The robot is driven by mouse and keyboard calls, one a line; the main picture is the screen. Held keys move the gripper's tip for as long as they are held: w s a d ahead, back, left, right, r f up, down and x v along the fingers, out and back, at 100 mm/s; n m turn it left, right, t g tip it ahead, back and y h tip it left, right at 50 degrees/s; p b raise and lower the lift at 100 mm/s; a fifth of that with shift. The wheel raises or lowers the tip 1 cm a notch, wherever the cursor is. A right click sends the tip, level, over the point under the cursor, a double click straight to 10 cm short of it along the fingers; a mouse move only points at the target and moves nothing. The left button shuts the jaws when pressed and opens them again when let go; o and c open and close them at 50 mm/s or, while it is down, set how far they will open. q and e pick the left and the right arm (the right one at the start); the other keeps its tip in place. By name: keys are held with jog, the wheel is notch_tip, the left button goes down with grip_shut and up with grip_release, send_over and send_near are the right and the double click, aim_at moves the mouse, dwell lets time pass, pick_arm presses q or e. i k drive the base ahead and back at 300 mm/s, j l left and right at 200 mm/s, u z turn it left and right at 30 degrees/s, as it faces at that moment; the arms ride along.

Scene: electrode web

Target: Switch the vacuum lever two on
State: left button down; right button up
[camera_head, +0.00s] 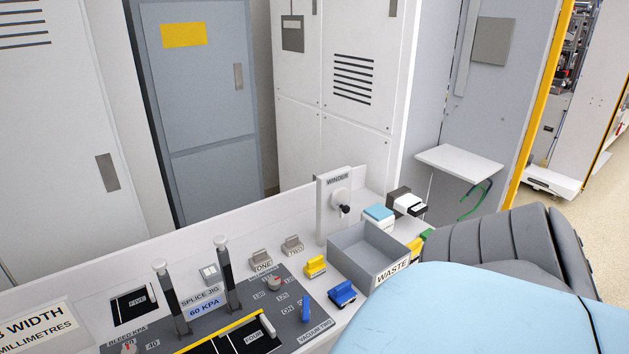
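A small blue lever (306,310) stands on the dark control panel (255,300), just above the label reading VACUUM TWO (315,331). The lever looks roughly upright in the picture, with a small ON marking close to its upper left. I cannot tell for sure which setting it is in. Neither my left nor my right gripper shows in the head view, and nothing is seen touching the lever.
A grey WASTE bin (368,252) stands right of the panel. Blue (342,293) and yellow (316,266) clamp-like items lie near it. Two tall dark posts (228,275) rise at the panel's left. A large light-blue and grey form covers the lower right.

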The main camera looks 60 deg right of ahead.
aim_at(305, 313)
jog(key=z, duration=1.85)
jog(key=k+l+z, duration=0.15)
jog(key=l+z, duration=0.2)
jog(key=k+l+z, duration=0.1)
jog(key=l+z, duration=0.25)
jog(key=l, duration=0.25)
